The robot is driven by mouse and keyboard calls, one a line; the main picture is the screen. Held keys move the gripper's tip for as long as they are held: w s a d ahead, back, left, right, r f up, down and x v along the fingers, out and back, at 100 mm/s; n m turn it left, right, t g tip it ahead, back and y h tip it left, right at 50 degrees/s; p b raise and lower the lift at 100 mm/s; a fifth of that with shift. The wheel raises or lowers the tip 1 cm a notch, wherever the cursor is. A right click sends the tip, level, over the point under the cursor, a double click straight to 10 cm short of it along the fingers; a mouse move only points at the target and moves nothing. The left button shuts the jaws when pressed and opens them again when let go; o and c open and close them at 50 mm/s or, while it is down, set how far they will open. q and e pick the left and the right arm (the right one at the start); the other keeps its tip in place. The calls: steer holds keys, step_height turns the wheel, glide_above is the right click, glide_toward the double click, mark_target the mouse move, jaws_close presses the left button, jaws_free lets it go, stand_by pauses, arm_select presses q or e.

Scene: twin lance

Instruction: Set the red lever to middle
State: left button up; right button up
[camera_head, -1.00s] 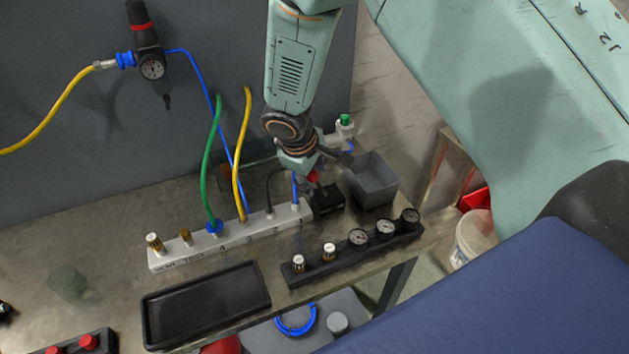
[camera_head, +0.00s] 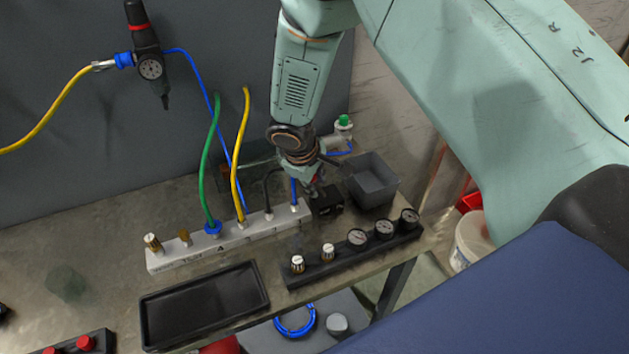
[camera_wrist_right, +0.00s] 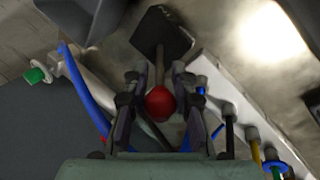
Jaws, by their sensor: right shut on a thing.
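The red lever has a round red knob (camera_wrist_right: 160,103) on a thin shaft that rises from a black base block (camera_wrist_right: 158,32). In the head view the black base (camera_head: 326,202) sits just past the right end of the white manifold, and the knob is mostly hidden by my gripper. My right gripper (camera_wrist_right: 158,92) is shut on the red lever, with one finger on each side of the knob and shaft. It also shows in the head view (camera_head: 314,187), above the base. The lever's exact angle is hard to tell. My left gripper is not in view.
The white manifold (camera_head: 170,262) with hoses stands left of the lever. A grey open bin (camera_head: 375,182) is close on the right. A black gauge strip (camera_head: 335,266) and a black tray (camera_head: 205,304) lie in front.

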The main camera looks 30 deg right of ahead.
jaws_close()
steer(key=shift+d+r+y+p, duration=0.4)
steer(key=shift+y+p, duration=0.1)
steer(key=shift+p, duration=0.5)
steer(key=shift+d+f+b, duration=0.2)
steer(key=shift+d+b, duration=0.45)
steer(key=shift+b, duration=0.25)
steer(key=shift+s+d+r+b, duration=0.15)
steer(key=shift+d+r+b, duration=0.05)
steer(key=shift+r+b, duration=0.1)
